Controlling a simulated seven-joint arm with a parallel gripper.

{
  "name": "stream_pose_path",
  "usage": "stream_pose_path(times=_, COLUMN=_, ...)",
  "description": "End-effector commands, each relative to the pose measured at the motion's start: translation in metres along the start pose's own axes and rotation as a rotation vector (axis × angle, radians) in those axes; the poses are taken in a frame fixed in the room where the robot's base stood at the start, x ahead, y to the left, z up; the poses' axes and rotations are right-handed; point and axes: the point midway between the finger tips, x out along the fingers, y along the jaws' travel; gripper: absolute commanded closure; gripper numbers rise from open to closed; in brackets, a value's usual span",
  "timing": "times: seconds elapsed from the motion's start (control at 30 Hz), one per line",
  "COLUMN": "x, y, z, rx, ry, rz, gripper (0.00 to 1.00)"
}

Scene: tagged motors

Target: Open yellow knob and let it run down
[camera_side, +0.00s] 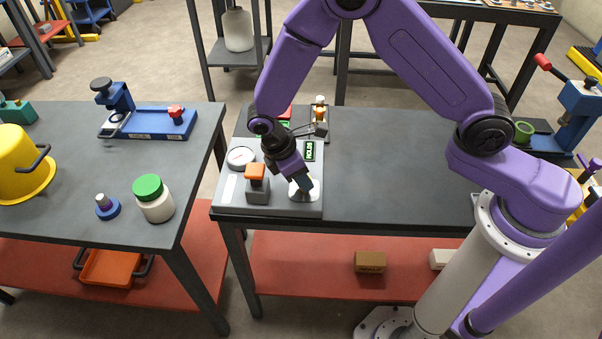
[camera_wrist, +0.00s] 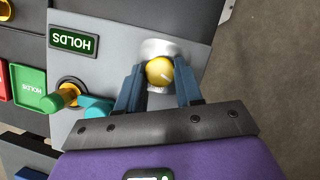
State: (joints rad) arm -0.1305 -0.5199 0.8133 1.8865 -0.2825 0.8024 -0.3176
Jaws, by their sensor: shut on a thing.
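The yellow knob (camera_wrist: 159,71) shows in the wrist view as a round top with a pale line on it, between my two blue fingers. My gripper (camera_wrist: 156,86) is shut on it, one finger on each side. A white round base (camera_wrist: 160,48) lies around the knob. In the side view my gripper (camera_side: 302,184) reaches down to the right front part of a light grey panel (camera_side: 281,205), over the white base (camera_side: 304,195). The knob itself is hidden there behind the fingers. A dark sign reading HOLDS (camera_wrist: 73,40) is on the panel, and shows small in the side view (camera_side: 309,151).
An orange-topped dark block (camera_side: 257,184) and a round gauge (camera_side: 240,157) stand left of my gripper. A green-ended lever (camera_wrist: 55,102) is near my fingers in the wrist view. The bench (camera_side: 390,160) right of the panel is clear.

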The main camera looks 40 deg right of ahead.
Motion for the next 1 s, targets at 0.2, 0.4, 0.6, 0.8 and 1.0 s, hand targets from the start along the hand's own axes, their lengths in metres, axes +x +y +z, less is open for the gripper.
stream_pose_path(times=0.2, x=-0.0013, y=-0.0013, z=-0.0008, rx=-0.161, ry=0.003, rz=0.069, gripper=0.95)
stream_pose_path(times=0.4, x=-0.001, y=-0.0021, z=-0.0006, rx=-0.268, ry=0.004, rz=0.114, gripper=0.95)
stream_pose_path(times=0.6, x=-0.001, y=-0.0027, z=-0.0007, rx=-0.331, ry=0.003, rz=0.14, gripper=0.95)
stream_pose_path(times=0.8, x=-0.001, y=-0.0028, z=-0.0008, rx=-0.355, ry=0.004, rz=0.15, gripper=0.95)
stream_pose_path(times=1.0, x=-0.0009, y=-0.0029, z=-0.0009, rx=-0.358, ry=0.004, rz=0.151, gripper=0.95)
